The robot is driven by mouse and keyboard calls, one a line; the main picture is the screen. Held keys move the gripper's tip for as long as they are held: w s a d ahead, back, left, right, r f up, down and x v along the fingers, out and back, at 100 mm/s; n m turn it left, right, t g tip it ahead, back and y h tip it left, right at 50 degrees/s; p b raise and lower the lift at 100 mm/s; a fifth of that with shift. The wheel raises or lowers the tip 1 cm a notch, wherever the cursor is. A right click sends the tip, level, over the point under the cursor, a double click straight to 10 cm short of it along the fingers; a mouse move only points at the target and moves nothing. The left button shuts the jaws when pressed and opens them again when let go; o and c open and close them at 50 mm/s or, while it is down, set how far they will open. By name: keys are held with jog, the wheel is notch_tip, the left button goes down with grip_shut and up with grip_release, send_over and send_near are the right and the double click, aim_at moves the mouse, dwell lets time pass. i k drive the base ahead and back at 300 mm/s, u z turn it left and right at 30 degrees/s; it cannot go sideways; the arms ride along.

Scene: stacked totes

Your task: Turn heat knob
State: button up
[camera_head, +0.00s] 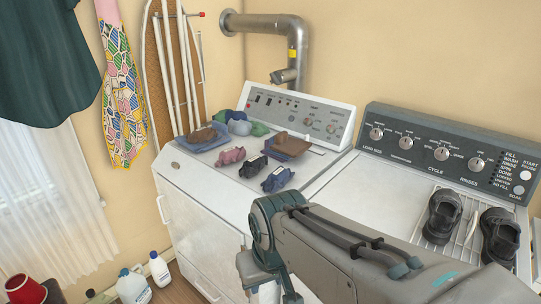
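A white machine on the left has a grey control panel (296,110) with small knobs, including one knob (308,121) and another knob (331,128) at its right end. Their labels are too small to read, so I cannot tell which one is for heat. A second machine on the right has a dark panel (440,148) with several silver knobs, with words such as CYCLE and RINSES. My arm fills the lower middle and right, in front of both machines. My gripper does not show; the arm runs out of the bottom of the picture.
Folded clothes (203,138) and several small dark and pink items lie on the left machine's top. Dark shoes (500,237) stand on a rack on the right machine. Bottles (133,287) and a red container (24,290) are at the lower left. A metal pipe (291,45) comes down behind.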

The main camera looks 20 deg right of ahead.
aim_at(308, 123)
jog(key=z, duration=0.3)
jog(key=i, duration=0.45)
jog(key=z, duration=0.3)
jog(key=k, duration=1.25)
jog(key=u, duration=0.65)
jog(key=i, duration=1.7)
jog(key=z, duration=0.9)
jog(key=i, duration=0.25)
jog(key=z, duration=0.1)
